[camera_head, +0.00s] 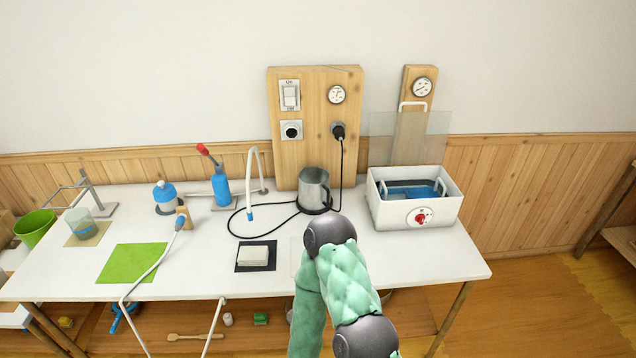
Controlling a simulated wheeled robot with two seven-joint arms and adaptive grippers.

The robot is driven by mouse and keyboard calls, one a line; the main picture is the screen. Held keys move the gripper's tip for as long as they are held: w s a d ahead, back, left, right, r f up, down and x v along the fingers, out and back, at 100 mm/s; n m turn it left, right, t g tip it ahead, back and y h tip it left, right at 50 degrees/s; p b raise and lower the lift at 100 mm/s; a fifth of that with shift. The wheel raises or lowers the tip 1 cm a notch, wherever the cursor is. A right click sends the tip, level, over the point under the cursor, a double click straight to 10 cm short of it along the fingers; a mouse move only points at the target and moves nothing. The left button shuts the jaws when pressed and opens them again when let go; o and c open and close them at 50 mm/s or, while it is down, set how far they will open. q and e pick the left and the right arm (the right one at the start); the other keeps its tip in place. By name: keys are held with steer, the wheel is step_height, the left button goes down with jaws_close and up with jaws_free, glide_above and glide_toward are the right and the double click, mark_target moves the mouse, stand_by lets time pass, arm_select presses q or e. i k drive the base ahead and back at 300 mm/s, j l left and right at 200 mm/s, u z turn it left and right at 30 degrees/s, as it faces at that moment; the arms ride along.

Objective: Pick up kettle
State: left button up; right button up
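A grey metal kettle (314,187) stands upright on the white table (415,258), in front of the wooden panel. It sits on a dark base with a black cord near it. The kettle's handle is not clearly visible. One of my arms, in a green quilted sleeve, shows at the bottom centre with its bent dark joint just in front of the kettle in the picture. Neither of my grippers is in view.
A white box with a red dial (415,215) stands right of the kettle. A curved white tap with a blue tip (251,190) and a blue pump (221,187) stand left. A white block on a black mat (254,254) lies in front. A green cloth (132,262) lies left.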

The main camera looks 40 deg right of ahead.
mark_target(314, 192)
steer(key=z, duration=1.9)
steer(key=i+u, duration=0.3)
steer(key=i, duration=0.15)
